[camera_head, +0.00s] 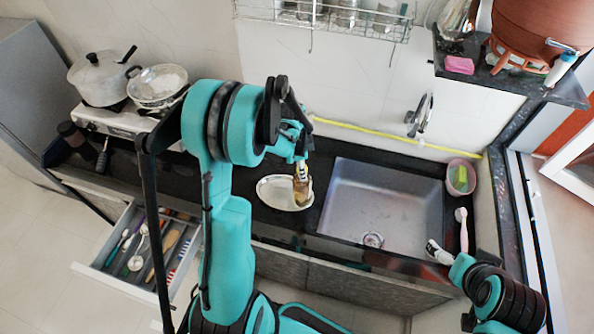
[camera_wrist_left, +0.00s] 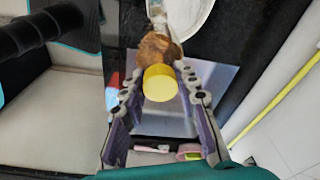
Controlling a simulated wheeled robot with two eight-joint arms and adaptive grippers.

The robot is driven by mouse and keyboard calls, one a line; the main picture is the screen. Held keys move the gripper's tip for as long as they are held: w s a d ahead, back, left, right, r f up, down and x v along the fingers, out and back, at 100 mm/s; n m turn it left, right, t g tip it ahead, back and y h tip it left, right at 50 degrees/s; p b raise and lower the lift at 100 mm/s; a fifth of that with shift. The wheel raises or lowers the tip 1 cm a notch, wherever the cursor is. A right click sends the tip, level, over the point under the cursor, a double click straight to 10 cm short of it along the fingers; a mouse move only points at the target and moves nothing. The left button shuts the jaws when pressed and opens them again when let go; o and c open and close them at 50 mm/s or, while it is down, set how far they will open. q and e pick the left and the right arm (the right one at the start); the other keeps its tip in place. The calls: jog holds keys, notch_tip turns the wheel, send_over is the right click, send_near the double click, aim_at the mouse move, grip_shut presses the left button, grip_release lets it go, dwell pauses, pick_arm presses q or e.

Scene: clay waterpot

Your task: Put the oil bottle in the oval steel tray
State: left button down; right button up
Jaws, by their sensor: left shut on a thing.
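The oil bottle (camera_head: 302,188) has a brownish body and a yellow cap, which shows in the left wrist view (camera_wrist_left: 160,84). My left gripper (camera_head: 301,158) is shut on its upper part, with a finger on each side. The oval steel tray (camera_head: 272,190) lies on the dark counter left of the sink. In the head view the bottle overlaps the tray's right part; I cannot tell whether it touches the tray. Part of the tray's rim shows in the left wrist view (camera_wrist_left: 196,14). My right gripper (camera_head: 438,252) is near the sink's front right corner; its opening is unclear.
The steel sink (camera_head: 385,200) is right of the tray, with a pink bowl (camera_head: 461,177) and brush (camera_head: 462,228) beyond it. A stove (camera_head: 115,122) with pots stands at the left. An open utensil drawer (camera_head: 140,250) juts out at the front left.

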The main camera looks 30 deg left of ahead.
pick_arm(q)
jog(key=w+a+f, duration=0.3)
jog(key=f, duration=0.4)
jog(key=shift+w, duration=0.4)
jog(key=shift+f, duration=0.1)
jog(key=c, duration=1.1)
grip_release()
